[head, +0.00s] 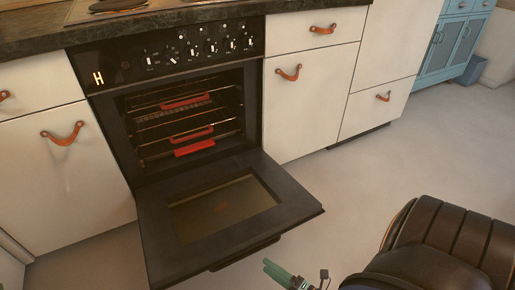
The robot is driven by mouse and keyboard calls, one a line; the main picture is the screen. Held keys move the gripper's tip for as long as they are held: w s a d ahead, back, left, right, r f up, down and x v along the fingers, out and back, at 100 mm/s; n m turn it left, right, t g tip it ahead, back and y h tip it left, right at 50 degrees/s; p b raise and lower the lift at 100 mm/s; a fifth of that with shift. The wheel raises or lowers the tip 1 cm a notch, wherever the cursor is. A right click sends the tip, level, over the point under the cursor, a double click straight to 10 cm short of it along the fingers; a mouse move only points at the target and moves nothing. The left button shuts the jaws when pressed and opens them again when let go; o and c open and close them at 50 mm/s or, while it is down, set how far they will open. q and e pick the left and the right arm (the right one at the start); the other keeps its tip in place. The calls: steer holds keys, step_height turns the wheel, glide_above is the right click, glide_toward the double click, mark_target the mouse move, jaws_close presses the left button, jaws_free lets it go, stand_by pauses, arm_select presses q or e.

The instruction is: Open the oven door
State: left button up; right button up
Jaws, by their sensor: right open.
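The oven (118,76) is built into the row of cabinets. Its door (290,208) is folded down and out, roughly level, with its inner side and glass window (224,208) facing up. The cavity is exposed, showing wire racks with red grips (192,135). The door's handle is not clearly visible; a dark bar shows under the front edge. My right gripper (270,268) is open, with greenish fingers, in front of and apart from the door's front edge at the bottom of the picture. I see nothing between its fingers. My left gripper is out of view.
White cabinets with leather pulls flank the oven, including a drawer (313,31) and a door (300,105) on the right. A dark countertop (150,20) with a hob is above. Pale floor (340,185) is clear right of the oven door. A blue cabinet (452,45) stands far right.

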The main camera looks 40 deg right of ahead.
steer(key=shift+s+d+r, duration=0.1)
steer(key=shift+s+d, duration=0.05)
steer(key=shift+s, duration=1.1)
